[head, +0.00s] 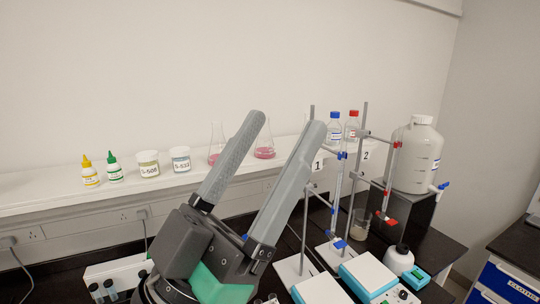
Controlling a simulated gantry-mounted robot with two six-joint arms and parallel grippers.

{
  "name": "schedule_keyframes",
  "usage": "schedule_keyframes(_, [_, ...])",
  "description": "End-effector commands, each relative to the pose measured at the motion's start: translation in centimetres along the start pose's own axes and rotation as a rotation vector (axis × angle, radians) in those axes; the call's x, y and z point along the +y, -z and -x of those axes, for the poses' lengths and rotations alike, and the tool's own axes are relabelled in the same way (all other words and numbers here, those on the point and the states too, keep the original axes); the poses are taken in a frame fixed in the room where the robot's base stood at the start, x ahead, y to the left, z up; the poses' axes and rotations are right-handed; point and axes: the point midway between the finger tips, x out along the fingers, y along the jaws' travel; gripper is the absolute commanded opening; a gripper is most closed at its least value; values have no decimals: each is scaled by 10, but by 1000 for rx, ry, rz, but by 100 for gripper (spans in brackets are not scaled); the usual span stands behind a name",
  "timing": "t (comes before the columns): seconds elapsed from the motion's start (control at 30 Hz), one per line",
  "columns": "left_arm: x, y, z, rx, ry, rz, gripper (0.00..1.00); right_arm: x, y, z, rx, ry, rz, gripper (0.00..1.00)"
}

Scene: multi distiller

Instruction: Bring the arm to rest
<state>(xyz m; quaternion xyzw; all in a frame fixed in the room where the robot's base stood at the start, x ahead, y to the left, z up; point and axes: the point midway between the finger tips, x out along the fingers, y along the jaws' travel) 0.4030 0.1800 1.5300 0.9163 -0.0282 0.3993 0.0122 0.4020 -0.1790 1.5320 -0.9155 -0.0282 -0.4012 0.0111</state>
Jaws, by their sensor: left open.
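My left gripper (287,122) is in the middle of the head view, with its two long grey fingers pointing up and apart. Nothing is between the fingers, and it is open. Its dark body with a green part is at the bottom of the picture, above the dark bench (233,232). The fingers cover part of the back shelf and part of the stand on the left. My right gripper is not in view.
Stands with clamped glassware, marked 1 (317,165) and 2 (366,155), are close right of my gripper. Hotplates (367,275) and a large white jug (416,160) are further right. Bottles, jars and flasks (264,148) line the shelf (50,203). A tube rack (118,272) is lower left.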

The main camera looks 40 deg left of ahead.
Motion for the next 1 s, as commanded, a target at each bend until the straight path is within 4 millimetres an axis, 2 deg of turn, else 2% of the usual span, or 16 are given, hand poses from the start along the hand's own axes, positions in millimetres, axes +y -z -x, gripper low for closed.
schedule_keyframes(0.27, [0, 3, -2, 6, -3, -4, 74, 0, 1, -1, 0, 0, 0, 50])
schedule_keyframes(0.37, [0, 11, -10, 5, -2, -3, 74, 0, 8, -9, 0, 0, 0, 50])
schedule_keyframes(0.43, [0, 22, -23, 5, -2, -3, 74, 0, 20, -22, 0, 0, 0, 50])
schedule_keyframes(0.57, [0, 58, -61, 5, -2, -3, 74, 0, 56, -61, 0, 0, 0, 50])
schedule_keyframes(0.9, [0, 174, -186, 5, -2, -2, 74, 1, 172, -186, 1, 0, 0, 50])
schedule_keyframes(1.0, [0, 198, -211, 5, -2, -2, 74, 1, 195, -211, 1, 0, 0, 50])
